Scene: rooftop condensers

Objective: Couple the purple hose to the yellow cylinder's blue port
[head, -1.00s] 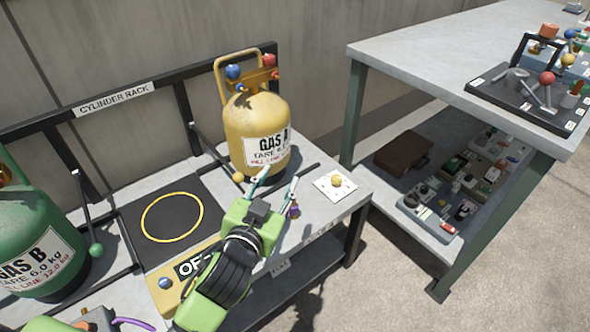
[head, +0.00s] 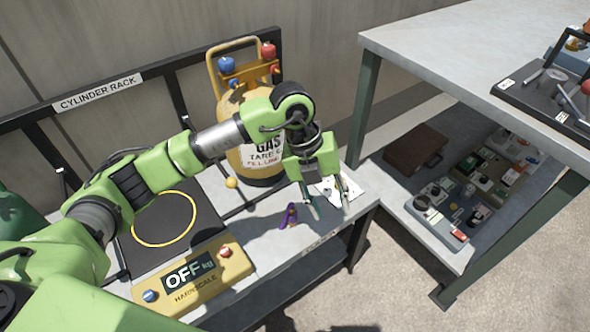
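The yellow cylinder (head: 236,110), labelled GAS, stands upright in the rack; my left arm covers part of its front. A blue knob (head: 227,65) and a red knob (head: 268,50) top its valves. The blue port is too small to make out clearly. A short purple piece (head: 288,217), seemingly the hose end, is at the bench's front edge. My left gripper (head: 329,211) is open, its fingers pointing down near a white card (head: 348,188), just right of the purple piece. Nothing shows between the fingers. My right gripper is not in view.
A yellow scale console (head: 195,283) reading OFF sits below a black plate (head: 130,210) with a yellow ring. A yellow ball knob (head: 231,182) is beside the cylinder. Another table (head: 440,50) with a lower shelf of parts stands right, across a gap.

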